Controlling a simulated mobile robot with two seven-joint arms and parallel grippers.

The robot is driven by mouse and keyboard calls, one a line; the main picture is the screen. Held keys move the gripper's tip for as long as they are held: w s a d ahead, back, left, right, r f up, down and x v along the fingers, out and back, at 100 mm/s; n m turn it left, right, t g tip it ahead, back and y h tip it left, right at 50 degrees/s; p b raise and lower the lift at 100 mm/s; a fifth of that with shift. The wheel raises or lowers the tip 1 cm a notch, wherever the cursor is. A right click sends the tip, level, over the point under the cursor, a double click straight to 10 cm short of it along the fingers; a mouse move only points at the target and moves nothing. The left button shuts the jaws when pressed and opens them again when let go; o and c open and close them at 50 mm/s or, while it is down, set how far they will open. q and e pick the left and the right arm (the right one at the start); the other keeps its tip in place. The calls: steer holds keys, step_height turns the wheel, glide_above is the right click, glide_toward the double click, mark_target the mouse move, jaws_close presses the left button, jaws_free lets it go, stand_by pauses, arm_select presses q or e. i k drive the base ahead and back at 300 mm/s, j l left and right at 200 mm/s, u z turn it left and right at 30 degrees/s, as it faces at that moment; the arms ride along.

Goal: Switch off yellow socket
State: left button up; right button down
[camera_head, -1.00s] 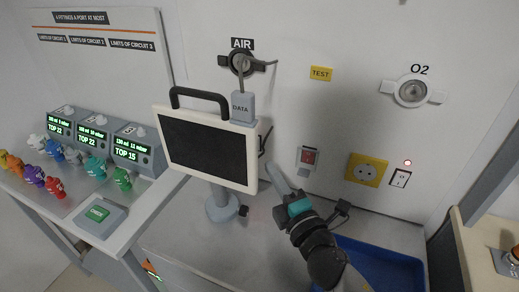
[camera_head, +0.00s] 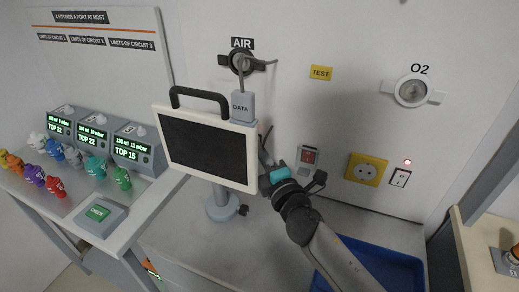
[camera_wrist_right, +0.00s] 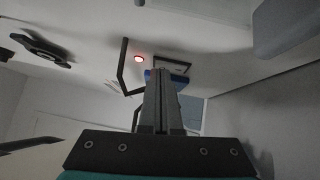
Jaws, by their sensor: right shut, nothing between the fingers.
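The yellow socket (camera_head: 367,169) is on the back wall, right of the middle in the head view. A white rocker switch (camera_head: 400,177) with a dark frame is just right of it. A small red lamp (camera_head: 407,162) glows above the switch. The glow also shows in the wrist view (camera_wrist_right: 138,58). My right gripper (camera_head: 264,157) is by the right edge of the monitor, left of the socket and apart from it. Its fingers (camera_wrist_right: 163,100) are shut and empty. The socket is not clearly seen in the wrist view. My left gripper is not in view.
A monitor (camera_head: 207,146) on a stand is left of my right gripper. A red switch box (camera_head: 309,157) is on the wall behind my wrist. A blue tray (camera_head: 385,262) lies below. The O2 port (camera_head: 412,91) is above the socket.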

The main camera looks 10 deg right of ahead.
mark_target(398, 174)
steer(key=k+j, duration=0.1)
steer(key=k, duration=0.75)
